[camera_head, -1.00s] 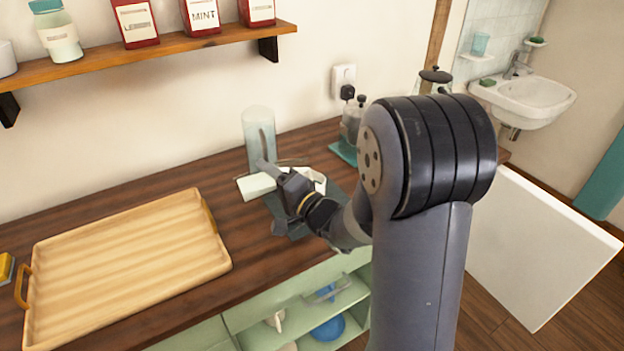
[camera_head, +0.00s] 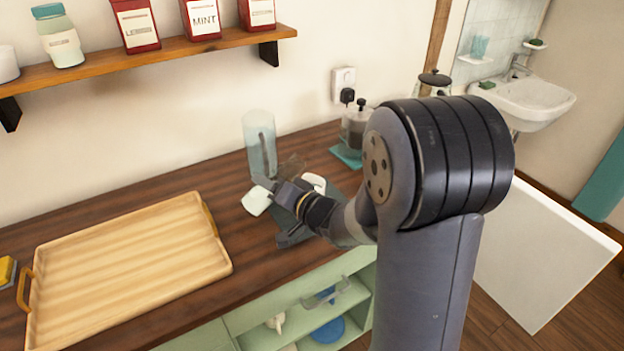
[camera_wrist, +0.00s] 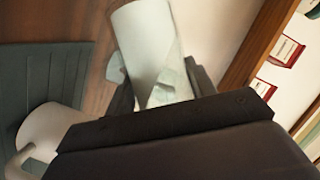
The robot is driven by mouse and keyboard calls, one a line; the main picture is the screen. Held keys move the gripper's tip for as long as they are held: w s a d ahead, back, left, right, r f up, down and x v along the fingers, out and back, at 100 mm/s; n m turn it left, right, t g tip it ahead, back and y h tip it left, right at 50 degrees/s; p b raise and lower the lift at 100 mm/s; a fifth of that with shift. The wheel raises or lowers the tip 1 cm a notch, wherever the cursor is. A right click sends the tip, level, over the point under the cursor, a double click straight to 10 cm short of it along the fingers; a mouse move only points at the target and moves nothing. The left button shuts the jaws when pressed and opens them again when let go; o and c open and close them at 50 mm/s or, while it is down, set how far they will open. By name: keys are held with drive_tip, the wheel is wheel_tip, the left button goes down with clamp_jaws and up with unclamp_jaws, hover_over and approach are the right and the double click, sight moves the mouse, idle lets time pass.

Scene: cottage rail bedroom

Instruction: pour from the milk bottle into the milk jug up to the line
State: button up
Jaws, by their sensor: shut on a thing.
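My gripper (camera_head: 279,191) is shut on the milk bottle (camera_head: 257,201) above the counter. The bottle is tipped well over, its white end toward the left. In the wrist view the bottle (camera_wrist: 143,38) runs up between the dark fingers, pale and partly clear. The white milk jug (camera_head: 317,182) stands just right of the gripper, partly hidden behind it. The jug (camera_wrist: 48,132) also shows with its handle at lower left in the wrist view. The bottle's mouth, any stream, the jug's line and its milk level cannot be made out.
A dark mat (camera_head: 297,234) lies under the gripper. A tall clear cylinder (camera_head: 260,145) stands close behind the bottle. A wooden tray (camera_head: 125,265) fills the left counter. A dark-filled glass vessel (camera_head: 357,128) stands on a teal mat at the back. A shelf (camera_head: 150,58) runs above.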

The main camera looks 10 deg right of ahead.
drive_tip(key=shift+d+r+n+h+p, duration=0.35)
drive_tip(key=shift+r+n+h+p, duration=0.2)
drive_tip(key=shift+n+p, duration=0.35)
drive_tip(key=shift+f+n+g+b, duration=0.3)
drive_tip(key=shift+n+b, duration=0.1)
drive_tip(key=f+b, duration=0.2)
drive_tip(key=f+n+h+b, duration=0.1)
drive_tip(key=shift+a, duration=0.25)
drive_tip(key=shift+a+r+n, duration=0.15)
drive_tip(key=shift+r+n, duration=0.15)
drive_tip(key=shift+n, duration=0.1)
drive_tip(key=shift+n+h, duration=0.3)
drive_tip(key=shift+h, duration=0.15)
drive_tip(key=b, duration=0.1)
drive_tip(key=n+h+b, duration=0.1)
drive_tip(key=shift+a+f+n+b, duration=0.2)
drive_tip(key=shift+f+n+b, duration=0.05)
drive_tip(key=shift+n+b, duration=0.05)
drive_tip(key=shift+n+h+b, duration=0.3)
drive_tip(key=shift+n+b, duration=0.1)
drive_tip(key=shift+b, duration=0.4)
